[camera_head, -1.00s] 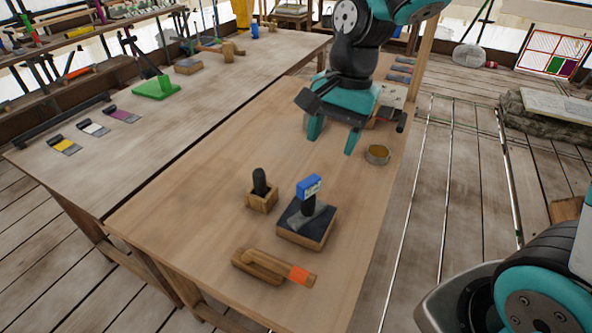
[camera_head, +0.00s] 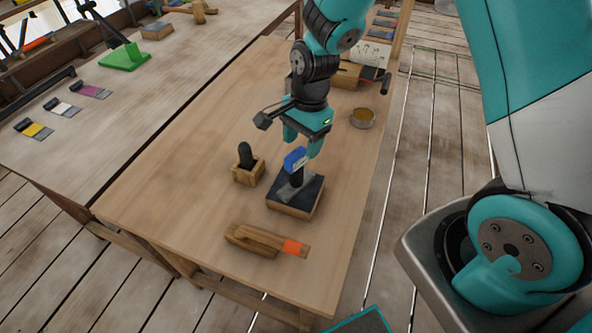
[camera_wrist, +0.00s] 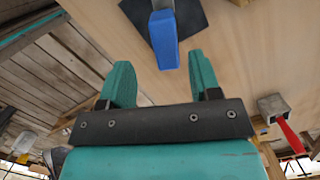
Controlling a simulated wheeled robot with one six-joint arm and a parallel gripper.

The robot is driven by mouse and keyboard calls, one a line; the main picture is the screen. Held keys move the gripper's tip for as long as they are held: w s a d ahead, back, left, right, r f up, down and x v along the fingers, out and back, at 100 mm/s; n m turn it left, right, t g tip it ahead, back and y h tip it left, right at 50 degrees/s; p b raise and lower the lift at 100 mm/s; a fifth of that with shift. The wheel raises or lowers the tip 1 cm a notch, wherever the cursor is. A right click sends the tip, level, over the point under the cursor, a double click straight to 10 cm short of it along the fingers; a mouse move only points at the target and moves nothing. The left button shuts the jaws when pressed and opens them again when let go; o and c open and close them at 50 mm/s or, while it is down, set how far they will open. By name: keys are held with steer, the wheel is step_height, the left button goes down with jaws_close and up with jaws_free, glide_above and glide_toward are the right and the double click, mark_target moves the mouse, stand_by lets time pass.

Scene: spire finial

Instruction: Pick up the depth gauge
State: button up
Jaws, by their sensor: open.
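The depth gauge (camera_head: 296,160) looks like the tool with a blue head on a dark stem. It stands upright on a wooden block with a dark top (camera_head: 290,208). My gripper (camera_head: 303,146) is open and empty, just above and behind the blue head in the head view. In the wrist view the blue head (camera_wrist: 163,42) lies ahead of my open fingers (camera_wrist: 162,75), between their lines and apart from both. The stem's lower part is partly hidden in the wrist view.
A small wooden box with a black-handled thing (camera_head: 247,165) stands close left of the block. A wooden tool with an orange end (camera_head: 265,241) lies in front. A round tin (camera_head: 363,118) sits at the right edge. The table's left part is clear.

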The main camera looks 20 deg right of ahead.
mark_target(297, 153)
steer(key=shift+w+a+f+p, duration=0.1)
steer(key=shift+a+f+p, duration=0.2)
steer(key=shift+f, duration=0.6)
steer(key=shift+s+a+f+p, duration=0.1)
steer(key=shift+f+p, duration=0.25)
steer(key=shift+f, duration=0.5)
steer(key=shift+w+a+f+p, duration=0.1)
steer(key=shift+a+f+p, duration=0.2)
steer(key=shift+f, duration=0.6)
steer(key=shift+d, duration=0.1)
steer(key=shift+c, duration=0.2)
steer(key=c, duration=0.9)
steer(key=shift+r, duration=0.1)
steer(key=shift+c, duration=0.2)
